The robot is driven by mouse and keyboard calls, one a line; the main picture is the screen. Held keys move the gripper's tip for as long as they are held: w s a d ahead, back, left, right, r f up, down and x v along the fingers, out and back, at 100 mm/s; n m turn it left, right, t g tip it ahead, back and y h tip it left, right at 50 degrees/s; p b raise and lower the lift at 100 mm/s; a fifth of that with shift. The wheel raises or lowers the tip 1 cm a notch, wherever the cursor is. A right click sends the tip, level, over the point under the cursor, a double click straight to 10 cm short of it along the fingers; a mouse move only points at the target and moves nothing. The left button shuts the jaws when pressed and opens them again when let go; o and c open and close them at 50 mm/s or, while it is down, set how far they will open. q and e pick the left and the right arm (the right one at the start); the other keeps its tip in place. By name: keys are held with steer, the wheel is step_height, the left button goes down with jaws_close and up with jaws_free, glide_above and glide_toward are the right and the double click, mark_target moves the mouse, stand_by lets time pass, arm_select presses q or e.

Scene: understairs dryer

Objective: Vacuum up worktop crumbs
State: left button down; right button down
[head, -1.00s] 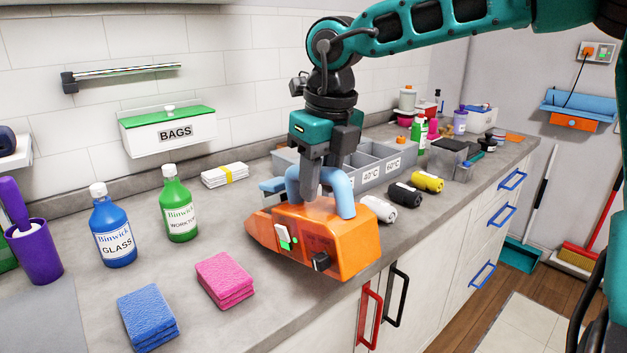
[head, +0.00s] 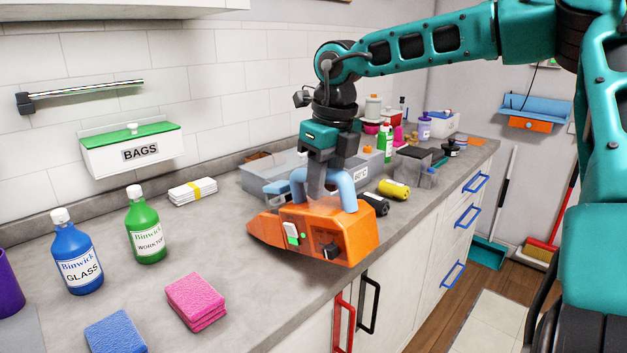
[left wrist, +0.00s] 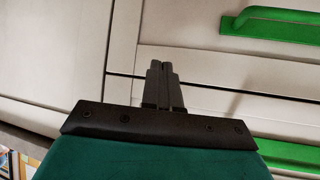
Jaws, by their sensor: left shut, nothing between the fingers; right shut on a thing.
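An orange hand-held vacuum (head: 318,232) with a light blue handle (head: 345,190) is over the front part of the grey worktop (head: 235,275) in the head view. Its pointed nose faces left. My right gripper (head: 317,190) is shut on the vacuum's handle from above. I cannot tell whether the vacuum touches the worktop. No crumbs can be made out. My left gripper (left wrist: 165,88) shows only in the left wrist view. It is shut and empty, in front of pale cabinet fronts.
A pink sponge stack (head: 195,301), a blue sponge (head: 117,333), a green bottle (head: 145,225) and a blue bottle (head: 76,252) stand left of the vacuum. A grey divided bin (head: 262,172) is behind it. Rolls (head: 394,190) lie to its right. Green handles (left wrist: 268,22) are near my left gripper.

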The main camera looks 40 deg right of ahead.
steer(key=shift+w+d+r+p, duration=0.15)
steer(key=shift+d+p, duration=0.25)
steer(key=shift+d, duration=1.2)
steer(key=shift+d+r+p, duration=0.15)
steer(key=shift+r+p, duration=0.3)
steer(key=shift+r, duration=0.1)
steer(key=shift+r+p, duration=2)
steer(key=shift+r, duration=0.95)
